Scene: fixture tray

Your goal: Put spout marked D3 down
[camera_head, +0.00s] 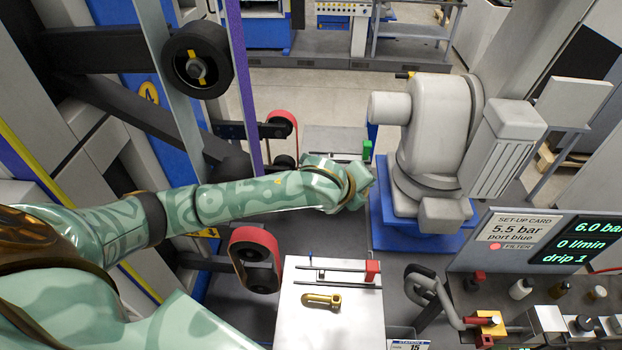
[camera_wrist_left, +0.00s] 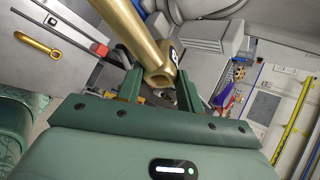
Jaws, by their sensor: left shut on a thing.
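In the left wrist view, my left gripper (camera_wrist_left: 160,88) is shut on a gold spout (camera_wrist_left: 133,38). The spout is a tube slanting up and left out of the fingers, with an open round end near them. A dark tag shows beside it, partly hidden; I cannot read it in full. In the head view, my green patterned left arm reaches in to the middle, above and beyond the near white tray (camera_head: 300,330). Its fingers and the spout are hidden there behind the wrist. My right gripper is not in view.
On the near tray lie a gold eyed piece (camera_head: 322,300) and a rail with a red block (camera_head: 373,270). A farther tray has a green block (camera_head: 367,149). A grey machine on a blue base (camera_head: 420,235) stands just right of my wrist. Black rollers (camera_head: 197,60) stand left.

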